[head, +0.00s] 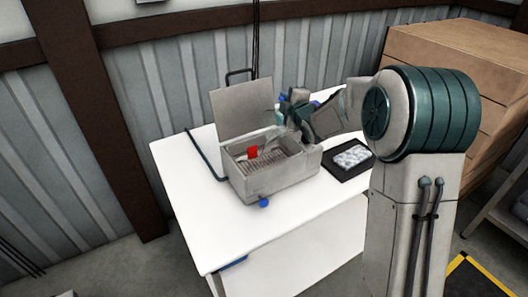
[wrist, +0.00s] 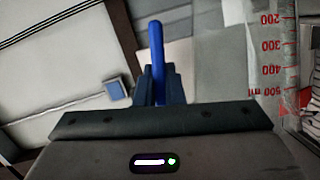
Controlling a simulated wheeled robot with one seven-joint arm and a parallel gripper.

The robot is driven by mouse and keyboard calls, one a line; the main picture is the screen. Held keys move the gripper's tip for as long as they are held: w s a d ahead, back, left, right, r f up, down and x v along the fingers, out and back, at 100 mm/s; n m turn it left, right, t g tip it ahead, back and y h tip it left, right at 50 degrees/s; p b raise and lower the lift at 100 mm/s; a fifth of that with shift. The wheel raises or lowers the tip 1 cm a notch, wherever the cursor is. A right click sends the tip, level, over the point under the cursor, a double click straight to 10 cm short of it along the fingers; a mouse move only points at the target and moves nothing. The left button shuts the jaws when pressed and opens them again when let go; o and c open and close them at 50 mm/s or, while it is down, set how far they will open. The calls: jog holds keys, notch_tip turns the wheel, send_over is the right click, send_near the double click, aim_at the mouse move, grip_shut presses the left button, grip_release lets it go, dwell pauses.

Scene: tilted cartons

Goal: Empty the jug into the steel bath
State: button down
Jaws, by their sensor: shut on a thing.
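The steel bath (head: 275,188) stands on the white table in the head view, its lid (head: 241,117) raised at the back and a grille and a small red item inside. My gripper (head: 290,106) is above the bath's back right side. In the wrist view my gripper (wrist: 158,88) is shut on a blue upright bar, the handle (wrist: 156,45) of the jug. The clear jug (wrist: 275,55) shows at the right edge there, with red marks from 200 to 500 ml reading downward.
A black tray (head: 334,172) with pale contents lies right of the bath on the white table (head: 215,230). A dark hose (head: 203,155) runs along the table's left side. A blue knob (head: 263,202) sticks out at the bath's front. Cartons (head: 455,48) are stacked at right.

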aim_at(278, 102)
jog(key=shift+s+a+r+n+t+b, duration=0.25)
jog(key=shift+s+a+n+b, duration=0.25)
jog(key=shift+b, duration=1.75)
jog(key=shift+s+a+r+n+t+b, duration=0.2)
jog(key=shift+s+a+n+b, duration=0.25)
jog(key=shift+b, duration=1.75)
jog(key=shift+s+a+b, duration=0.15)
jog(key=shift+a+b, duration=0.05)
jog(key=shift+b, duration=0.6)
